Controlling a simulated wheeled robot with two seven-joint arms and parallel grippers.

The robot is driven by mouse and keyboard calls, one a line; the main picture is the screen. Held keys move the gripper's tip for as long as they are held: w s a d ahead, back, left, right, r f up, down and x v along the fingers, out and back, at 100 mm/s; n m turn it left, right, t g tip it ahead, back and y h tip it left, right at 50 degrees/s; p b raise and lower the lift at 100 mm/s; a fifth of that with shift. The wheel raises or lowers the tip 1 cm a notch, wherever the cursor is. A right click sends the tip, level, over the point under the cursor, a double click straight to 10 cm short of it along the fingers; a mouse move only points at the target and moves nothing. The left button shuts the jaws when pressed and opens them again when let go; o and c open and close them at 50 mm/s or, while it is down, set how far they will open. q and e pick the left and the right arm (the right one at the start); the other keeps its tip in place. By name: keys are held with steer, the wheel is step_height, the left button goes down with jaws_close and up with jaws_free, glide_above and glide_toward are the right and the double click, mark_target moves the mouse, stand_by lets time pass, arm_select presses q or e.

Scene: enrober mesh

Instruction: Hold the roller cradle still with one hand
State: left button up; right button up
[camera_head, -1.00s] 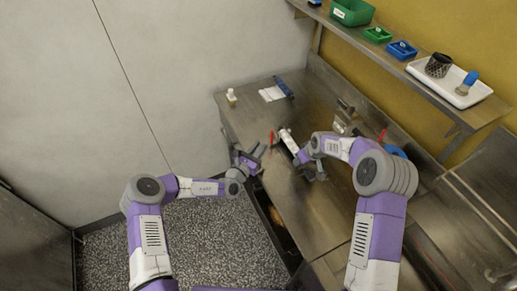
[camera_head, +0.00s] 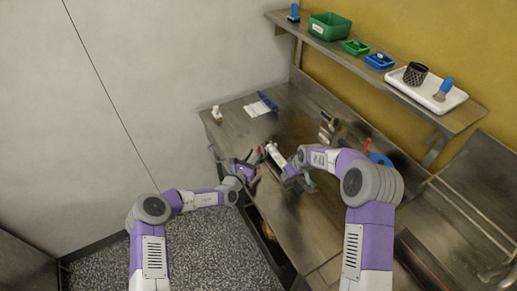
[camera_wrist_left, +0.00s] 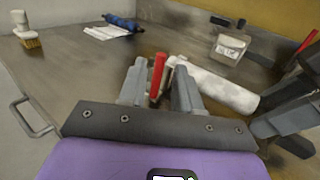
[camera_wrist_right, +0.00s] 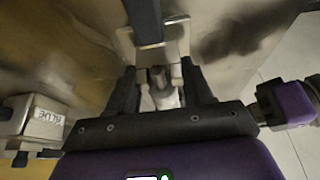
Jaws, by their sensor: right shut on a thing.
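A white roller (camera_head: 274,153) lies on the metal bench beside a red handle (camera_head: 261,150); the left wrist view shows the roller (camera_wrist_left: 225,88) and red handle (camera_wrist_left: 157,75) larger. My left gripper (camera_head: 251,166) is open at the bench's near edge. In the left wrist view its fingers (camera_wrist_left: 158,88) stand apart, with the red handle showing in the gap; I see no grip on it. My right gripper (camera_head: 298,178) is low at the roller's near end. In the right wrist view its fingers (camera_wrist_right: 158,88) are shut on a metal piece, apparently the roller cradle (camera_wrist_right: 152,45), largely hidden.
A shelf (camera_head: 440,122) with bins and a white tray (camera_head: 412,82) runs along the wall.

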mark_target(259, 148)
arm_select(q)
steer(key=shift+x, duration=2.45)
jaws_close()
